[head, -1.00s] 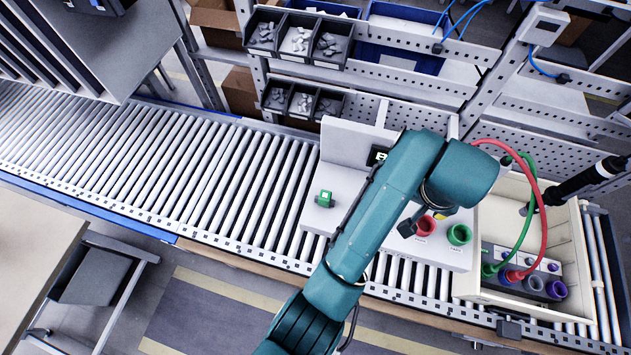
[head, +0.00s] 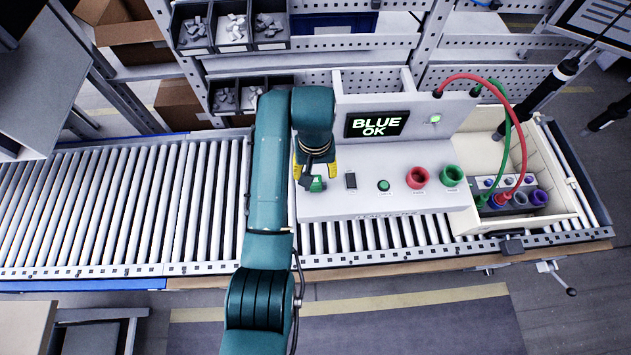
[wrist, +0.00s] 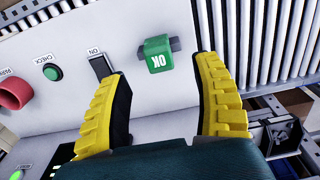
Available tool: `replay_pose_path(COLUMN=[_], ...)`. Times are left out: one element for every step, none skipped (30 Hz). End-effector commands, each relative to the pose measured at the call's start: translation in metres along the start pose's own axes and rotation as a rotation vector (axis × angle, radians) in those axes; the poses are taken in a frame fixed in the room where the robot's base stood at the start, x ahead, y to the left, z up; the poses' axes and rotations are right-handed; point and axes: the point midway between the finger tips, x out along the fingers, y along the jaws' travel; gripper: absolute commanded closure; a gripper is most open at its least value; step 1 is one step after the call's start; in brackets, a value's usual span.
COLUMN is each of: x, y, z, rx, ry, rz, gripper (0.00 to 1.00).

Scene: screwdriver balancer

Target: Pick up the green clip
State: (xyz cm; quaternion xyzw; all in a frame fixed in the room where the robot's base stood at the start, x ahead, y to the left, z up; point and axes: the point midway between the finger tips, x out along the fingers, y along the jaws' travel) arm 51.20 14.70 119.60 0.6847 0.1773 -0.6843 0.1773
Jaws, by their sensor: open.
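The green clip (wrist: 158,54), marked OK, sits on the white panel of the test station. In the wrist view it lies ahead of and between the two yellow fingers of my gripper (wrist: 160,85), which are apart and empty. In the head view the clip (head: 317,184) is partly hidden by my gripper (head: 316,172), which points down right over it at the panel's left end. I cannot tell the exact height of the fingertips above the panel.
A black switch (head: 351,180), a green button (head: 383,185), a red socket (head: 418,176) and a green socket (head: 451,174) line the panel. A display (head: 376,124) reads BLUE OK. A cream crate (head: 562,185) with cabled sockets stands right. Rollers (head: 110,205) on the left are clear.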

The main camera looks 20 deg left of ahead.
Motion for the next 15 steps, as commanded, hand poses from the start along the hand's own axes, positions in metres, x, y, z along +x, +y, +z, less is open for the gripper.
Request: replay_pose_path(x=[0.004,0.007,0.013,0.018,0.023,0.031,0.037,0.042,0.047,0.050,0.052,0.054,0.054,0.054,0.054], y=[0.000,0.001,0.001,0.001,0.002,0.002,0.002,0.002,0.002,0.002,0.002,0.002,0.002,0.002,0.002], z=[0.001,0.001,0.001,0.001,0.001,0.001,0.000,0.000,0.000,0.000,0.000,0.000,0.000,0.000,0.000], rx=[0.000,0.000,0.001,0.001,0.001,0.001,0.001,0.000,0.000,0.000,0.000,0.000,0.000,0.000,0.000], ry=[-0.003,-0.003,-0.005,-0.006,-0.007,-0.006,-0.005,-0.005,-0.003,-0.002,-0.002,-0.001,-0.001,0.000,0.000], rz=[0.000,0.000,-0.001,-0.001,-0.001,-0.001,-0.001,-0.001,0.000,0.000,0.000,0.000,0.000,0.000,0.000], gripper=[0.35,0.35,0.35,0.35,0.35,0.35,0.35,0.35,0.35,0.35,0.35,0.35,0.35,0.35,0.35])
